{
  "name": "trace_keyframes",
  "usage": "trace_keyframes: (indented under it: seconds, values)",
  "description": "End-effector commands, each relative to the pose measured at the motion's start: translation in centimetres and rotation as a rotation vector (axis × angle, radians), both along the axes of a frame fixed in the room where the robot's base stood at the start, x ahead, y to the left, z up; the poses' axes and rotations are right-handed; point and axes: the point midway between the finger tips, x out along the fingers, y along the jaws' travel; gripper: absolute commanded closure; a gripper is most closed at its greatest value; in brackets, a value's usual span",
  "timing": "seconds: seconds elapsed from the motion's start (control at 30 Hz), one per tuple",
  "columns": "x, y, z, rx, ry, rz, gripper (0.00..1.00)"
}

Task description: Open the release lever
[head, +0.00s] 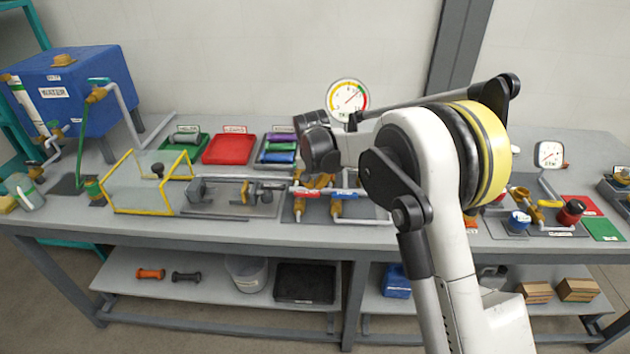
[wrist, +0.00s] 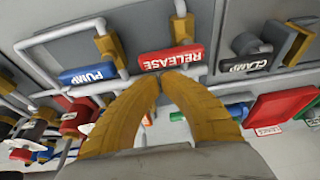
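The release lever (wrist: 170,58) is a red handle with a white RELEASE label, upside down in the wrist view. It lies crosswise to its brass valve body (wrist: 181,22). In the head view the red lever (head: 306,191) is on the pipework at the bench's middle. My gripper (wrist: 162,78) has its two brown-yellow fingers arched together, tips meeting or nearly so, with nothing seen between them. The tips are right by the red handle's near edge; whether they touch it I cannot tell. In the head view my arm partly hides the gripper.
A blue PUMP lever (wrist: 86,75) lies on one side of the red lever and a dark CLAMP lever (wrist: 246,64) on the other. A yellow-framed guard (head: 128,196) stands left on the bench. Red tray (head: 229,149) and green tray (head: 176,154) lie behind. A gauge (head: 348,97) stands at the back.

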Motion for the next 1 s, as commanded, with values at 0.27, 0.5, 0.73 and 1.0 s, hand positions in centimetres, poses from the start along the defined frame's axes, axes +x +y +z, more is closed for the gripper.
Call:
trace_keyframes:
  seconds: [0.27,0.5,0.73,1.0]
  values:
    - [-0.12,0.00,0.04,0.000,0.000,0.000,1.00]
    - [-0.21,-0.04,0.05,0.000,0.000,-0.018,1.00]
    - [-0.42,-0.16,0.04,0.001,0.001,-0.062,1.00]
    - [-0.61,-0.27,0.05,-0.001,0.000,-0.104,1.00]
